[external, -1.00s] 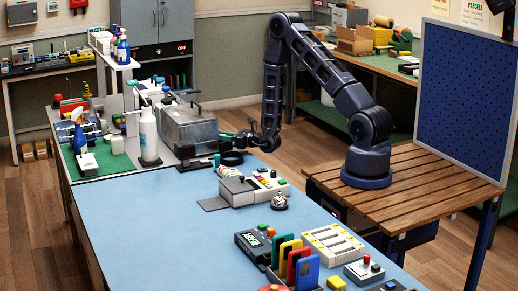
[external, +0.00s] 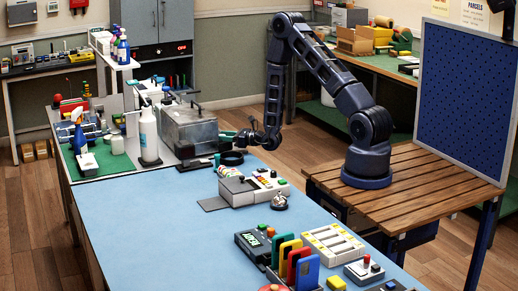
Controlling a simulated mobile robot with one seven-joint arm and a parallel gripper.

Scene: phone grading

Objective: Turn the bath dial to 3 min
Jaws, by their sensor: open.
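A metal bath with a lid (external: 190,125) stands at the far end of the blue table, beside the green mat. A dial on it is too small to make out, so its setting cannot be read. My gripper (external: 236,138) is just to the right of the bath's near right side, low and pointing left toward it. Its fingers are small and dark in this view but look open. Whether they touch the bath or a dial cannot be told.
A white bottle (external: 148,136) stands left of the bath. A grey-white device with coloured buttons (external: 252,187) sits nearer on the blue table (external: 150,225). The table's left middle is clear.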

